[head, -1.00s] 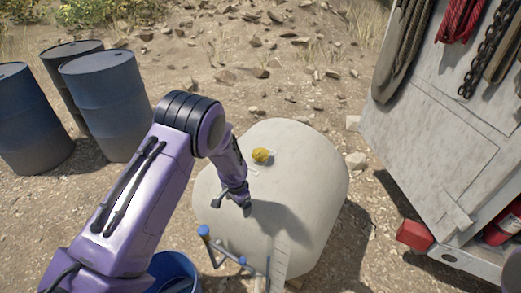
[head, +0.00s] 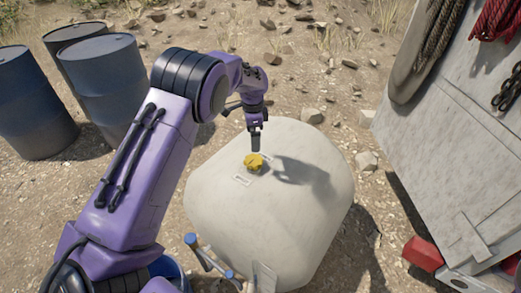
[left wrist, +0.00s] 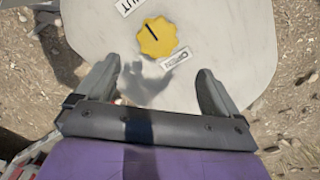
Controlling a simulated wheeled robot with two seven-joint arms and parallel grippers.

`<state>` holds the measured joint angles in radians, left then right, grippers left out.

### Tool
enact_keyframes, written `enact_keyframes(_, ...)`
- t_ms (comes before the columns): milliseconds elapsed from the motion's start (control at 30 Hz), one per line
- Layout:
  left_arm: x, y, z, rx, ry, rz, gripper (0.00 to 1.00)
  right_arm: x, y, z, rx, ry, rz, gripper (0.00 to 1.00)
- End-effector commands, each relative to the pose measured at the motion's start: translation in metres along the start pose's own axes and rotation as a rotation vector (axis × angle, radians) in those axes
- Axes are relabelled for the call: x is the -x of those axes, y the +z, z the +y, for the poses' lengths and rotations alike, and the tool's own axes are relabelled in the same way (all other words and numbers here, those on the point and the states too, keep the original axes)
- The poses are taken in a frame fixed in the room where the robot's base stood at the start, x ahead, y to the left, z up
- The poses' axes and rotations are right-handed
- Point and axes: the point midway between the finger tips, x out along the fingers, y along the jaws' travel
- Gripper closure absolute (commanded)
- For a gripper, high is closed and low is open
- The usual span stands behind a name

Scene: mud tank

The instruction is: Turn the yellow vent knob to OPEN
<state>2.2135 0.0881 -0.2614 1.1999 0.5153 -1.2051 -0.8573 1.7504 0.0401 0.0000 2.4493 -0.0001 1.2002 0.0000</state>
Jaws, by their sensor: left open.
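The yellow vent knob (head: 254,162) sits on top of the pale tank (head: 290,215), and it also shows in the left wrist view (left wrist: 157,37). A dark pointer line on the knob points up and left in that view, toward the SHUT label (left wrist: 128,5). The OPEN label (left wrist: 176,60) lies below and right of the knob. My left gripper (head: 255,148) is above the tank top by the knob, apart from it. In the left wrist view its two fingers (left wrist: 157,80) are spread wide and empty, with the knob beyond the fingertips. My right gripper is not in view.
A blue-topped pipe frame (head: 210,255) stands at the tank's front left. Blue drums (head: 105,85) stand at the left. A pale panel with hanging ropes (head: 455,130) and a red box (head: 423,253) is at the right. Stony ground lies behind the tank.

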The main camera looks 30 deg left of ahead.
Motion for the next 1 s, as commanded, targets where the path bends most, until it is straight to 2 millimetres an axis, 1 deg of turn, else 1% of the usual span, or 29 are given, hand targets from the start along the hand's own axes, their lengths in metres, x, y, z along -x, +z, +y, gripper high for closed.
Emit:
enact_keyframes(67, -0.008, 0.001, 0.001, 0.001, 0.004, -0.003, 0.05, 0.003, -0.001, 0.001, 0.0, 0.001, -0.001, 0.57)
enact_keyframes(133, -0.021, 0.0, 0.001, -0.002, 0.004, -0.005, 0.05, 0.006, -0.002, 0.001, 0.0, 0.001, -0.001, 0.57)
enact_keyframes(300, -0.06, -0.001, 0.002, -0.002, 0.004, -0.005, 0.05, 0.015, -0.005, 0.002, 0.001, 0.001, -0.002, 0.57)
enact_keyframes(400, -0.08, 0.0, 0.002, -0.001, 0.004, -0.004, 0.05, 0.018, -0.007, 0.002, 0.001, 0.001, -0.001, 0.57)
enact_keyframes(500, -0.094, 0.0, 0.001, 0.0, 0.002, -0.003, 0.05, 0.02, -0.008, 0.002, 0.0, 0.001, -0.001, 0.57)
enact_keyframes(633, -0.103, 0.0, 0.001, 0.001, 0.001, -0.002, 0.05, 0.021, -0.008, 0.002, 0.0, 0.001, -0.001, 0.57)
enact_keyframes(867, -0.104, 0.001, 0.001, 0.002, 0.001, -0.001, 0.05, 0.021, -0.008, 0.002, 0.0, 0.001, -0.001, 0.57)
enact_keyframes(900, -0.104, 0.001, 0.001, 0.002, 0.001, -0.001, 0.18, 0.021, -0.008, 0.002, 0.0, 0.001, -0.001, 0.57)
enact_keyframes(967, -0.104, 0.001, 0.001, 0.002, 0.001, -0.001, 0.37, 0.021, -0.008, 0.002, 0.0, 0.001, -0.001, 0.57)
enact_keyframes(1000, -0.104, 0.001, 0.001, 0.002, 0.001, -0.001, 0.5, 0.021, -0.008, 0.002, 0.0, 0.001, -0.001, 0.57)
